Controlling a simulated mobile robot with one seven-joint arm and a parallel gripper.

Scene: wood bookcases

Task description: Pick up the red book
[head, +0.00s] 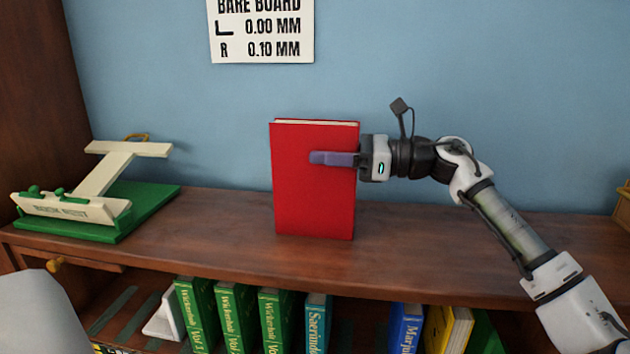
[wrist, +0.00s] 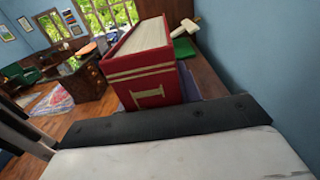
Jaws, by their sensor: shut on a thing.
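The red book (head: 313,200) stands upright on or just above the wooden top of the bookcase in the head view; I cannot tell if its lower edge touches the wood. My gripper (head: 335,158) reaches in from the right and is shut on the book, with one purple finger across its front cover. The other finger is hidden behind the book. In the wrist view the red book (wrist: 150,65) shows its spine with gold bands and its pale page edges, close in front of the gripper.
A green and cream stand (head: 100,205) sits on the left of the bookcase top (head: 430,250). Green books (head: 237,315), blue books and a yellow book (head: 448,330) stand on the shelf below. A sign (head: 262,30) hangs on the blue wall behind. The top is clear beside the book.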

